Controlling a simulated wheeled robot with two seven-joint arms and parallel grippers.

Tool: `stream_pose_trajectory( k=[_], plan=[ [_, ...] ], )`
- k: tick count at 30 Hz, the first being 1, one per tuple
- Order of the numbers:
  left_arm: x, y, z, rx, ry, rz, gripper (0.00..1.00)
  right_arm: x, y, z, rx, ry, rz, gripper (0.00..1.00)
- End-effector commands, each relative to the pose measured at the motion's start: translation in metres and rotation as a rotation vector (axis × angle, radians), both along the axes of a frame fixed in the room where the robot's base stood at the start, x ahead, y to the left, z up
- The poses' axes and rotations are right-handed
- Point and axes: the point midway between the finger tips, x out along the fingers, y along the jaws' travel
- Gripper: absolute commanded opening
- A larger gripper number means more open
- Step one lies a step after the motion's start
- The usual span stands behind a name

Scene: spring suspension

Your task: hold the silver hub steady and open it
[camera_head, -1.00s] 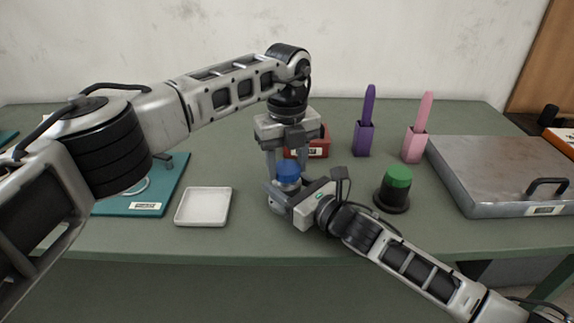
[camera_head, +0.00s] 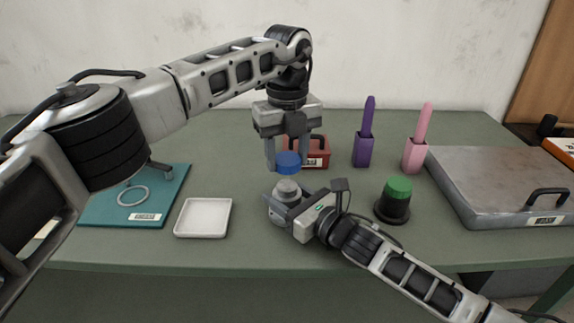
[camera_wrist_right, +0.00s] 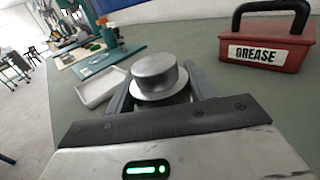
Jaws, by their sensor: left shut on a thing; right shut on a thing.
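The silver hub (camera_head: 286,189) stands at the front middle of the table, its top bare. My right gripper (camera_head: 284,206) is shut around its body from the right. In the right wrist view the hub (camera_wrist_right: 155,74) sits between the two fingers, with its round top and flange showing. The blue cap (camera_head: 288,164) is above the hub with a small gap between them. My left gripper (camera_head: 289,157) points down from above and is shut on the cap. The hub's lower part is partly hidden by my right gripper.
A white tray (camera_head: 203,217) lies left of the hub, beside a teal mat (camera_head: 103,208) with a ring (camera_head: 133,196). A red grease box (camera_head: 318,151) stands behind. A green-topped black cylinder (camera_head: 396,199), purple holder (camera_head: 363,150), pink holder (camera_head: 414,156) and metal case (camera_head: 500,180) are right.

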Motion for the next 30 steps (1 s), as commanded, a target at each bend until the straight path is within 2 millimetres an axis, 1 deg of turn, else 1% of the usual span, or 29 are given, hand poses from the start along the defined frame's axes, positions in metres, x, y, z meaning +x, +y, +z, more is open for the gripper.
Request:
stream_pose_trajectory(
  k=[2,7,8,9,10,20,23,26,30],
  plan=[
    [0.0,0.0,0.003,0.001,0.001,0.0,0.2,0.0,-0.001,-0.001,-0.002,0.001,-0.002,0.0],
    [0.0,0.0,0.003,0.001,0.001,0.0,0.2,0.0,-0.001,-0.001,-0.002,0.001,-0.001,0.0],
    [0.0,0.0,0.003,0.001,0.001,0.0,0.2,0.0,-0.001,-0.001,-0.002,0.001,-0.001,0.62],
    [0.0,0.0,0.003,0.001,0.001,0.0,0.2,0.0,-0.001,-0.001,-0.001,0.0,-0.001,0.73],
    [0.0,0.0,0.003,0.001,0.001,0.0,0.2,0.0,0.0,0.0,-0.001,0.0,-0.001,0.79],
    [0.0,0.0,0.002,0.001,0.001,0.0,0.2,-0.002,-0.002,-0.001,-0.001,0.001,-0.001,0.79],
    [0.0,0.0,0.001,0.001,0.002,0.0,0.2,-0.009,-0.01,-0.002,-0.003,0.001,-0.001,0.79],
    [0.0,0.0,-0.001,0.001,0.002,0.0,0.2,-0.022,-0.023,-0.003,-0.004,0.002,-0.001,0.79],
    [0.0,0.0,-0.005,0.001,0.002,0.0,0.2,-0.044,-0.046,-0.003,-0.004,0.001,-0.002,0.79]
  ],
)
